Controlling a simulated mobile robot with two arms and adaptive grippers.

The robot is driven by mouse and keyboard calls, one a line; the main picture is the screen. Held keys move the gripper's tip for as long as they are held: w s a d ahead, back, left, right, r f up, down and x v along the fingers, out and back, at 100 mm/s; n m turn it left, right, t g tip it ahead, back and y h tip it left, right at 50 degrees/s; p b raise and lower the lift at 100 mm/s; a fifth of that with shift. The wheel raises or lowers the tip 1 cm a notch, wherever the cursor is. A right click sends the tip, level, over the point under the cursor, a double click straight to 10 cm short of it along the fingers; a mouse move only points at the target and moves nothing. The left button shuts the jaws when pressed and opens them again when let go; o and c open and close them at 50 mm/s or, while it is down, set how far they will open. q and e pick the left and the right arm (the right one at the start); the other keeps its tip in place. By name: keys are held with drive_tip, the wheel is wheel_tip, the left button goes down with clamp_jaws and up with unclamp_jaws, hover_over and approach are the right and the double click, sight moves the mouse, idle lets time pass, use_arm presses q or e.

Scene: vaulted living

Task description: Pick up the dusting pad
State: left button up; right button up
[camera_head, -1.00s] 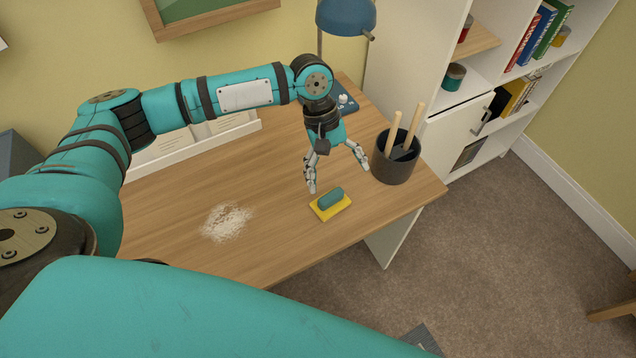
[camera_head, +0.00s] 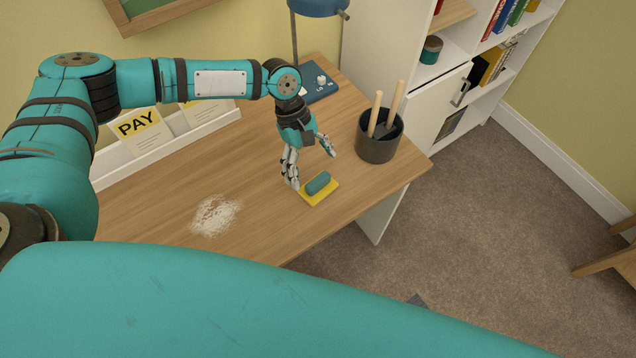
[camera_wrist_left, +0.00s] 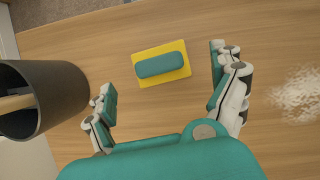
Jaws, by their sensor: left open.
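The dusting pad (camera_head: 319,187) lies on the wooden desk, a yellow base with a rounded teal grip on top. My left gripper (camera_head: 312,169) is open and empty, close above the pad and slightly behind it. In the left wrist view the pad (camera_wrist_left: 161,64) lies ahead of the gripper (camera_wrist_left: 163,82), between the lines of its two spread fingers. The right finger is closer to the pad than the left one. I see no contact with the pad. My right gripper does not show.
A dark cup (camera_head: 378,142) with two wooden handles stands just right of the gripper; it also shows in the left wrist view (camera_wrist_left: 58,97). White powder (camera_head: 214,214) lies on the desk (camera_head: 250,180) to the left. A lamp (camera_head: 318,8) and white shelving stand behind.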

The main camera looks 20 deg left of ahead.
sight(318, 180)
use_arm(q)
drive_tip(key=shift+d+f, duration=0.1)
drive_tip(key=shift+f, duration=0.1)
drive_tip(key=x, duration=0.4)
drive_tip(key=shift+w+f+p, duration=0.1)
drive_tip(key=shift+f+p, duration=0.1)
drive_tip(key=shift+p, duration=0.2)
drive_tip(key=shift+d+f, duration=0.15)
drive_tip(key=shift+f, duration=0.15)
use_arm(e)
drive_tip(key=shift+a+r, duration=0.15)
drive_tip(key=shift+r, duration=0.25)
use_arm(q)
drive_tip(key=shift+c, duration=0.4)
drive_tip(key=c, duration=1.2)
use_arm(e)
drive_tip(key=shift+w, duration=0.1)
use_arm(q)
drive_tip(key=shift+r, duration=0.15)
